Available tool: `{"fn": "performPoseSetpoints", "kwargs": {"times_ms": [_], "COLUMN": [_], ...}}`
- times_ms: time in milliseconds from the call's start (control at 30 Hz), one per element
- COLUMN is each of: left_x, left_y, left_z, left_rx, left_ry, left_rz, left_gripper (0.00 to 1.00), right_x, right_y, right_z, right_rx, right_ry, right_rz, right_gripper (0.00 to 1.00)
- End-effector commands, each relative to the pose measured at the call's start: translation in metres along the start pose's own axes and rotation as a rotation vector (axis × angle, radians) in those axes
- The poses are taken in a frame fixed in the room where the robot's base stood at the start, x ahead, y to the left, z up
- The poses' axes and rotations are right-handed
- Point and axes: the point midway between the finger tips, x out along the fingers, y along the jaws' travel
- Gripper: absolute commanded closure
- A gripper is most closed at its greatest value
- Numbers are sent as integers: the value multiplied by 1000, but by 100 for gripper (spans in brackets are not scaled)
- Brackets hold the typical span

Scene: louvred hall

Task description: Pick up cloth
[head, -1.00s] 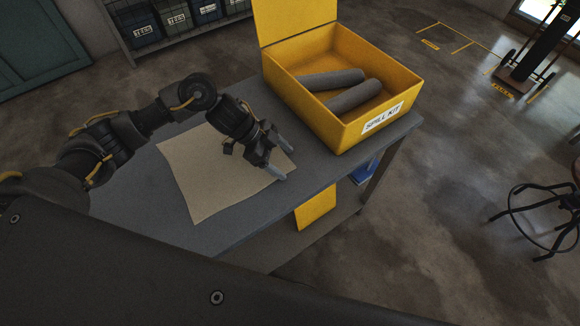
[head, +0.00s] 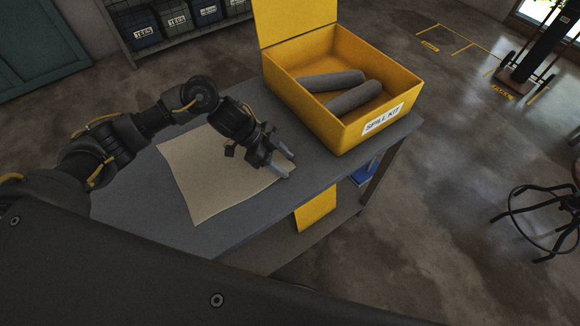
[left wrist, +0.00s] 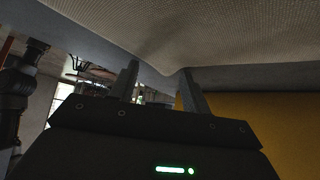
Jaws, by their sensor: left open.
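The cloth (head: 205,180), a beige flat sheet, lies on the grey table beside the spill kit box. My left gripper (head: 288,164) is at the cloth's right edge, low over it, with its two fingers apart. In the left wrist view the cloth (left wrist: 230,35) fills the top, and its edge dips in a small fold between the open fingers (left wrist: 158,72). I cannot tell whether either finger touches it. My arm hides part of the cloth's far side. My right gripper is not in view.
An open yellow spill kit box (head: 350,122) with two grey rolls (head: 352,97) stands on the table (head: 150,225), close beyond the gripper. A yellow panel (head: 316,208) shows below the tabletop. Shelved bins (head: 176,20) stand behind, and a stool (head: 545,215) at right.

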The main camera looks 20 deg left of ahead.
Motion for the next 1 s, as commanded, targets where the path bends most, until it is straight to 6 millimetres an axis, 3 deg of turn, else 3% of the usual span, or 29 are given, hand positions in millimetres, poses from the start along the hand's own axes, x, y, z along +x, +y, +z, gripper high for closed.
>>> {"fn": "performPoseSetpoints", "kwargs": {"times_ms": [667,1000], "left_x": [0,-2], "left_y": [0,0], "left_z": [0,-2], "left_rx": [-1,-1], "left_ry": [0,0], "left_rz": [-1,-1], "left_gripper": [99,100], "right_x": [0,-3], "right_y": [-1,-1], "right_z": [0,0], "right_rx": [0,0], "right_ry": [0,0], "right_rz": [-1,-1], "right_gripper": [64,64]}}
